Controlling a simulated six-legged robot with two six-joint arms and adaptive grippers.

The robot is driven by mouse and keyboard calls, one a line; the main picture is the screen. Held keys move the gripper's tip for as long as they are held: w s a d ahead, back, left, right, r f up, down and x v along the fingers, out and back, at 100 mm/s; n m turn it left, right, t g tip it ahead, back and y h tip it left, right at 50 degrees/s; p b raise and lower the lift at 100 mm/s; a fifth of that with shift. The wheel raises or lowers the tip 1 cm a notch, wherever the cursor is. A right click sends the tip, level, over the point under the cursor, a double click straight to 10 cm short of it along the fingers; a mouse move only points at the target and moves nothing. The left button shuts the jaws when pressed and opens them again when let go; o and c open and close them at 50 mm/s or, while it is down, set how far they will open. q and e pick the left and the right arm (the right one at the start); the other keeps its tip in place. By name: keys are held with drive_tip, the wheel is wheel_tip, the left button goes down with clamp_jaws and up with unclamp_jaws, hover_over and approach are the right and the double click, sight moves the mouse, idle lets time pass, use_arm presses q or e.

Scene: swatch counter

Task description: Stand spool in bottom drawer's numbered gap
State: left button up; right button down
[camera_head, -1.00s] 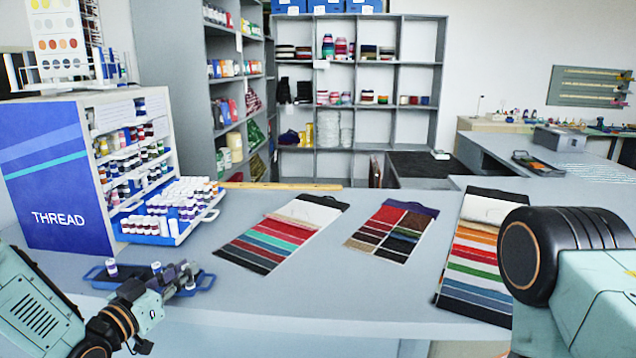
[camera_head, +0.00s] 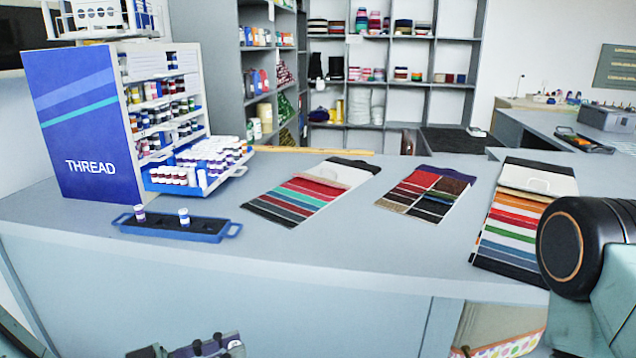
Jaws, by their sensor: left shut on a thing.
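The thread cabinet (camera_head: 80,135) stands on the counter at left. Its bottom drawer (camera_head: 238,171) is pulled out and holds rows of spools (camera_head: 205,158); I cannot make out a numbered gap. My left gripper (camera_head: 218,347) is at the bottom edge, in front of the counter and well below the drawer. It is shut on a small spool (camera_head: 235,346), mostly hidden by the fingers and frame edge. My right gripper is out of view; only that arm shows at right.
Three swatch cards, at left (camera_head: 300,195), middle (camera_head: 425,193) and right (camera_head: 515,225), lie on the counter (camera_head: 340,240). A wooden ruler (camera_head: 310,150) lies behind them. The tray sits in front of the drawer. Shelves stand behind.

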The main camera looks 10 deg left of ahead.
use_arm(q)
drive_tip(key=shift+w+d+r+g+p, duration=0.1)
drive_tip(key=shift+d+r+g+p, duration=0.1)
drive_tip(key=shift+r+p, duration=0.35)
drive_tip(key=shift+w+d+r+g+p, duration=0.1)
drive_tip(key=shift+d+r+p, duration=0.1)
drive_tip(key=shift+r+p, duration=0.35)
drive_tip(key=w+a+r+n+t+y+p, duration=0.3)
drive_tip(key=w+a+r+y, duration=0.15)
drive_tip(key=w, duration=0.45)
drive_tip(key=w+a+r+n+t+y+p, duration=0.3)
drive_tip(key=w+a+r+t, duration=0.15)
drive_tip(key=w, duration=0.45)
drive_tip(key=w+a+r+n+y, duration=0.3)
drive_tip(key=a+n+y, duration=0.1)
drive_tip(key=a+y, duration=0.3)
drive_tip(key=w+a+r+n+y+p, duration=0.1)
drive_tip(key=w+a+r+n+y, duration=0.3)
drive_tip(key=a, duration=0.4)
drive_tip(key=n+y, duration=0.1)
drive_tip(key=y, duration=0.1)
drive_tip(key=shift+a+y, duration=0.2)
drive_tip(key=shift+y, duration=0.15)
drive_tip(key=shift+f+g, duration=0.1)
drive_tip(key=shift+g, duration=0.15)
